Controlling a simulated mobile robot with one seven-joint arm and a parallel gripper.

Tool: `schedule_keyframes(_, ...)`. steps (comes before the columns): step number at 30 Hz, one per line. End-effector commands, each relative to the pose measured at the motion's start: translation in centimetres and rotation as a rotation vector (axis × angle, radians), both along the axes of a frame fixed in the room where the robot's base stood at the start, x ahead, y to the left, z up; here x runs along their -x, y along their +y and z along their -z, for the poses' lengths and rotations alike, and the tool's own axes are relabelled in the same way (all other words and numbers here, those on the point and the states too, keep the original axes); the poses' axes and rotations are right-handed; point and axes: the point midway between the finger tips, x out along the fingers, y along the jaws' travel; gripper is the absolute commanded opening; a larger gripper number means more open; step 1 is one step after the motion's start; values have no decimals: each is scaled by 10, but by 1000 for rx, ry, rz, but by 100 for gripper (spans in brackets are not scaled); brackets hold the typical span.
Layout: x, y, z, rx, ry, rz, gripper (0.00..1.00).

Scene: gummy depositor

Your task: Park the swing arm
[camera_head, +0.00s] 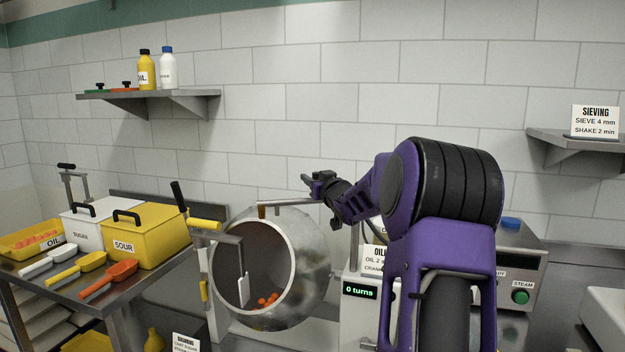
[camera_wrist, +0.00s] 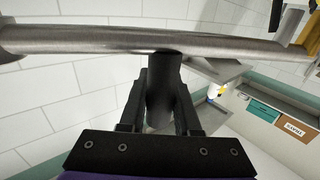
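The swing arm (camera_head: 283,203) is a metal bar above the mouth of the round metal drum (camera_head: 305,265), with a yellowish left end. In the wrist view the swing arm (camera_wrist: 90,41) crosses the whole picture. A dark round handle (camera_wrist: 163,95) meets the bar there. My gripper (camera_head: 310,182) is at the bar's right part, over the drum's top. In the wrist view the fingers of my gripper (camera_wrist: 162,85) stand on both sides of the handle, with no clear gap. The bar's right end is hidden behind my arm in the head view.
A bracket with a yellow handle (camera_head: 204,224) and a white paddle stands before the drum, which holds several orange pieces (camera_head: 267,299). A control box (camera_head: 361,312) reads "0 turns". A table with a yellow sour bin (camera_head: 150,232) is at left. A shelf (camera_head: 150,95) hangs above.

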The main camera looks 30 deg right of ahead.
Motion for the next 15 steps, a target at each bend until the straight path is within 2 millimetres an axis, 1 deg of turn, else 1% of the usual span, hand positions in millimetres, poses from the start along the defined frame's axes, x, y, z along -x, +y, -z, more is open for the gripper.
schedule_keyframes(1,0,0,0,0,0,0,14)
schedule_keyframes(3,0,0,0,0,0,0,1)
schedule_keyframes(4,0,0,0,0,0,0,0)
schedule_keyframes(15,0,0,0,0,0,0,0)
